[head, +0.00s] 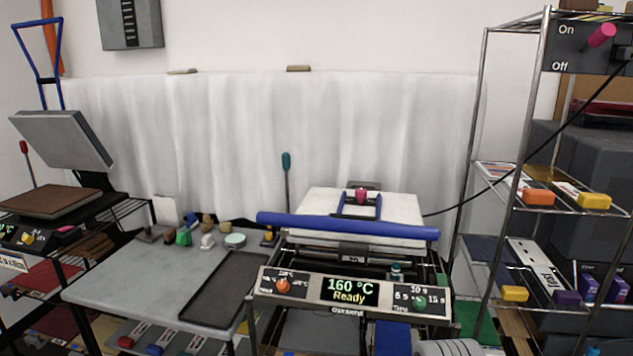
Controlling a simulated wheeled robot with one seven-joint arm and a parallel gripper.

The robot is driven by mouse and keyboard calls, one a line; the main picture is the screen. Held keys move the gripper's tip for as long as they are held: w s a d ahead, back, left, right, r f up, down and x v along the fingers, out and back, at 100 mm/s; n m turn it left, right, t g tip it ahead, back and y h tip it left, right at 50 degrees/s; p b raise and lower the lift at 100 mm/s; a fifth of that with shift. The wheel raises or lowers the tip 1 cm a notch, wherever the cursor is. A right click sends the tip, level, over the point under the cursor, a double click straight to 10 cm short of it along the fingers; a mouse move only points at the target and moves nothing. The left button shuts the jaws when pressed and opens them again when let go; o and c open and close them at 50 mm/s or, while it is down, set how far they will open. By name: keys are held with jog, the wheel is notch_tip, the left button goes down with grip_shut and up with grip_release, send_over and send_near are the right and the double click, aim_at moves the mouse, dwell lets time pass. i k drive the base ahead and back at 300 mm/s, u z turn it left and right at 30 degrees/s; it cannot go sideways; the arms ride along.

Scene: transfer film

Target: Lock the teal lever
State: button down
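The teal lever (286,162) is a thin dark rod with a teal grip at its top. It stands upright, a little left of the heat press, against the white curtain, and its base is hidden behind the press. The press (348,228) has a white top plate and a long blue bar handle (345,225) across its front. Its front panel (350,290) reads 160 °C and Ready. My gripper does not show in this view.
A grey table (130,285) with a dark tray (222,290) and several small knobs stands left of the press. A second press (62,140) stands open at far left. A wire shelf rack (530,195) with boxes stands right. A black cable crosses in front of it.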

aim_at(286, 157)
jog(key=u, duration=1.8)
jog(key=i, duration=2.8)
jog(key=z, duration=0.65)
